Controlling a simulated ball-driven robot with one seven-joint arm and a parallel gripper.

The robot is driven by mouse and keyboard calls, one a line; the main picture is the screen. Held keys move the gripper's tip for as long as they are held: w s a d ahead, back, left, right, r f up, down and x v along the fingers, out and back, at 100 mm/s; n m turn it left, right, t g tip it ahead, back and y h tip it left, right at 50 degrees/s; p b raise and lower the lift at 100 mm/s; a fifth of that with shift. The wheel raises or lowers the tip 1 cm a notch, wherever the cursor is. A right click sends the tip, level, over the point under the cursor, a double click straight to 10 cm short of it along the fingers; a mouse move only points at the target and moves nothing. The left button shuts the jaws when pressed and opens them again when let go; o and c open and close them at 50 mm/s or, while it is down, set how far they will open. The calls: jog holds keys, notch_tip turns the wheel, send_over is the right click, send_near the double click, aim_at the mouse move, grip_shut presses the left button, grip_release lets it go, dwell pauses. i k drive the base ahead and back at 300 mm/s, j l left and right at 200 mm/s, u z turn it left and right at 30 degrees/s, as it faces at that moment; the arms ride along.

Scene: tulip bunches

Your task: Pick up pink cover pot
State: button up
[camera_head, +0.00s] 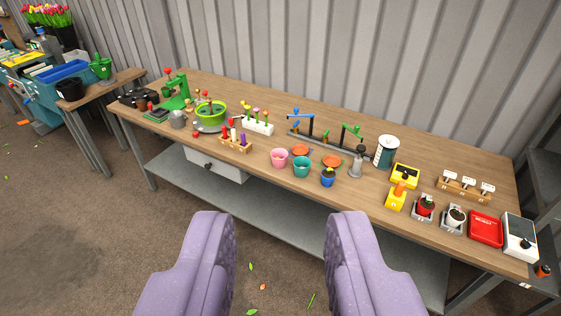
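The pink cover pot (279,159) stands upright near the front edge of the long wooden workbench (365,200), about the middle of the view. It is small and looks empty. A teal pot (302,167) stands close to its right. My gripper (282,235) shows as two thick lilac fingers at the bottom of the view. My gripper is open and empty, well short of the bench, and the pink pot lies beyond the gap between the fingers.
A grey lower shelf (270,205) runs under the bench. The floor in front has a few scattered leaves.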

aim_at(278, 164)
jog(key=i+j+z, duration=0.1)
jog(key=z, duration=0.35)
jog(key=i+j+z, duration=0.2)
jog(key=z, duration=0.25)
jog(key=i+j+z, duration=0.2)
jog(key=i+j, duration=0.15)
jog(key=j, duration=0.25)
jog(key=i+j+z, duration=0.1)
jog(key=j, duration=0.2)
jog(key=i+j+z, duration=0.1)
jog(key=j, duration=0.25)
jog(key=i+j+z, duration=0.1)
jog(key=i+j, duration=0.15)
jog(key=i+j+z, duration=0.1)
jog(key=j, duration=0.35)
jog(key=i+j+z, duration=0.1)
jog(key=j, duration=0.25)
jog(key=i+j, duration=0.15)
jog(key=j, duration=0.25)
jog(key=i+j, duration=0.1)
jog(key=j, duration=0.3)
jog(key=i+j, duration=0.15)
jog(key=j, duration=0.25)
jog(key=i+j, duration=0.1)
jog(key=j, duration=0.3)
jog(key=i+j, duration=0.15)
jog(key=j, duration=0.3)
jog(key=i+j, duration=0.1)
jog(key=j, duration=0.3)
jog(key=z, duration=0.05)
